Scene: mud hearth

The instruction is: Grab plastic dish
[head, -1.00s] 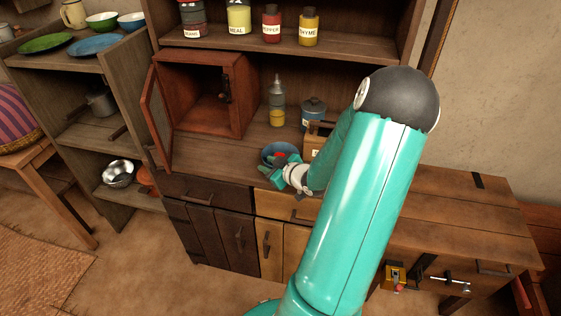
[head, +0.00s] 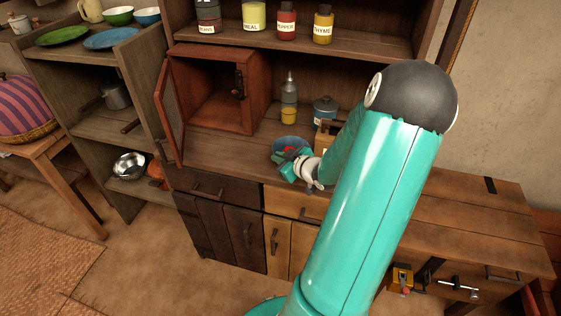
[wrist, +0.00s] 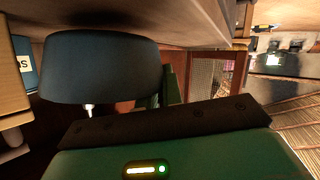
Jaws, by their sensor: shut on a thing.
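The plastic dish is a small blue bowl (head: 289,143) above the front part of the wooden counter, left of a small wooden box. My gripper (head: 291,159) is at the bowl's near side and is shut on it. A small red patch shows between bowl and gripper; I cannot tell what it is. In the wrist view the bowl (wrist: 100,72) is large and dark blue just beyond my gripper's dark edge. The fingers are mostly hidden there. I cannot tell whether the bowl's base touches the counter.
An open red-brown cabinet (head: 212,90) stands left, its door (head: 172,110) swung out. A bottle (head: 289,100) and a blue jar (head: 325,108) stand behind the bowl. The wooden box (head: 325,139) is close on the right. Labelled jars line the shelf above. The counter's right end is clear.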

